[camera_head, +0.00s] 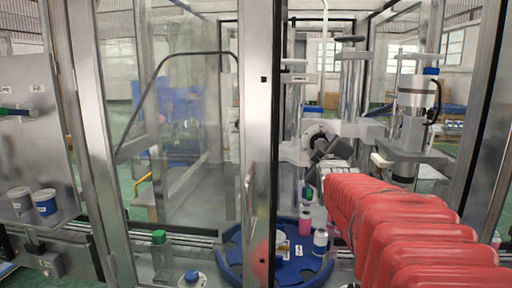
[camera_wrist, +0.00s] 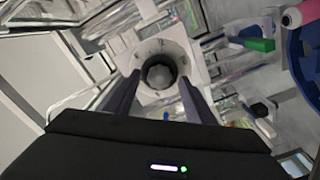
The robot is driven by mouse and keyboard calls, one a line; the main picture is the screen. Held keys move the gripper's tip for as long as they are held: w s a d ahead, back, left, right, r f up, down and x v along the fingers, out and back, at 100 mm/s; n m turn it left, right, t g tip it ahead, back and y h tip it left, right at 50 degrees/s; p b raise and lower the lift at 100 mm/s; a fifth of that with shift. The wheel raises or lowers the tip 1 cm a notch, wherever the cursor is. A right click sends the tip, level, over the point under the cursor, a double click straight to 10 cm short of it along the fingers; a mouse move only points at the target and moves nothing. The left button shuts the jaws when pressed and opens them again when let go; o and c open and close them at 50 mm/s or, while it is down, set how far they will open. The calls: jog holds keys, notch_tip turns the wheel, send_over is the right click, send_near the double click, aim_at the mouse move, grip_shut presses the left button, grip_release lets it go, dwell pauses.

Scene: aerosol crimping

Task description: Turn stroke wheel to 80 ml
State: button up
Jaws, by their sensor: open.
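What looks like the stroke wheel is a round grey-white part (camera_wrist: 160,52) with a dark centre, straight ahead in the wrist view. My gripper (camera_wrist: 160,88) is open, with its two dark fingers spread on either side of the wheel's lower part in that picture. I cannot tell whether the fingers touch the wheel or stop short of it. In the head view my gripper (camera_head: 326,150) is a dark shape at the end of my red-sleeved arm, close to the machine's metal column. No ml scale or reading is legible.
A blue star-wheel table (camera_head: 232,256) with a white can (camera_head: 320,242) sits below my arm. A metal door post (camera_head: 258,120) stands left of my arm. A green-capped bottle (camera_head: 161,250) stands at the lower left. A second metal head (camera_head: 415,100) is on the right.

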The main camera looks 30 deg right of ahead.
jog(key=shift+c, duration=0.3)
jog(key=c, duration=0.9)
jog(key=shift+d, duration=0.15)
jog(key=shift+c, duration=0.6)
jog(key=shift+o, duration=0.2)
jog(key=shift+m, duration=0.4)
jog(key=m, duration=1.1)
